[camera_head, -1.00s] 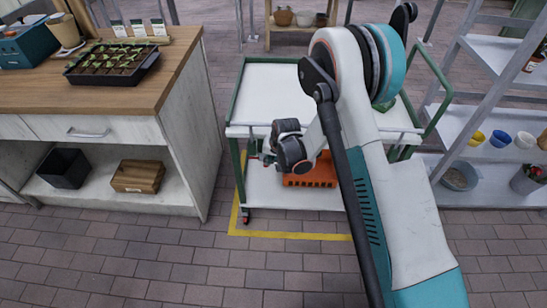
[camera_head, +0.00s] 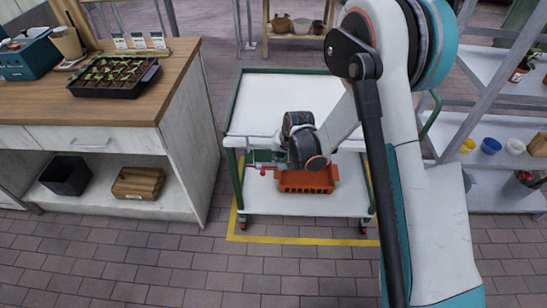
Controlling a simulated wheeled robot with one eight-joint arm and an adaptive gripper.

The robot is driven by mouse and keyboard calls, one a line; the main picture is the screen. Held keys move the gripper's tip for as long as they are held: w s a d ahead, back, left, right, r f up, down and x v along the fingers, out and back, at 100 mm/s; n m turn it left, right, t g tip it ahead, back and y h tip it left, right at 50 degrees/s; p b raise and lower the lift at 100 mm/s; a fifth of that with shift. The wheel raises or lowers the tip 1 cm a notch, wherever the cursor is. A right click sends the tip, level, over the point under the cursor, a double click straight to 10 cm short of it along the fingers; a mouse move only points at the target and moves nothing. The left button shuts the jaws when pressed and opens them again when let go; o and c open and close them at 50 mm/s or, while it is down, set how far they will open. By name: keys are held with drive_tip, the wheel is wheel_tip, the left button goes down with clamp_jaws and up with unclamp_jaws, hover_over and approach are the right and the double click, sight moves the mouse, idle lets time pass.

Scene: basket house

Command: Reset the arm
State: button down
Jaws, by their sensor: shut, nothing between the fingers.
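My arm reaches in from the lower right, with its elbow high at the right and its dark wrist joint in front of the trolley. My gripper (camera_head: 260,161) is at the left end of the wrist, small and partly hidden, by the trolley's front left side. It is shut and holds nothing. The white-topped trolley (camera_head: 292,100) with a green frame stands in the middle. An orange crate (camera_head: 307,183) is on its lower shelf, below and right of the gripper, its upper part partly covered by my wrist.
A wooden-topped counter (camera_head: 100,106) at the left carries a seedling tray (camera_head: 115,75). A dark pot (camera_head: 66,175) and a wooden crate (camera_head: 138,182) sit on its lower shelf. Shelving (camera_head: 497,153) with small pots stands at the right. The brick floor in front is clear.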

drive_tip(key=s+d+r+t, duration=0.1)
drive_tip(key=s+d+r, duration=0.2)
drive_tip(key=r, duration=0.5)
drive_tip(key=s+d+r+h, duration=0.1)
drive_tip(key=s+d+r, duration=0.3)
drive_tip(key=r, duration=0.4)
drive_tip(key=s+d+r+t, duration=0.1)
drive_tip(key=s+d+r, duration=0.2)
drive_tip(key=r, duration=0.5)
drive_tip(key=s+d+r, duration=0.2)
drive_tip(key=s+d, duration=0.1)
drive_tip(key=s, duration=0.4)
drive_tip(key=s+d+r+h, duration=0.1)
drive_tip(key=s+d+r, duration=0.1)
drive_tip(key=s, duration=0.5)
drive_tip(key=s+d+r+n+t, duration=0.1)
drive_tip(key=s+d+r, duration=0.2)
drive_tip(key=s, duration=0.4)
drive_tip(key=shift+d+h, duration=0.3)
drive_tip(key=shift+d, duration=0.5)
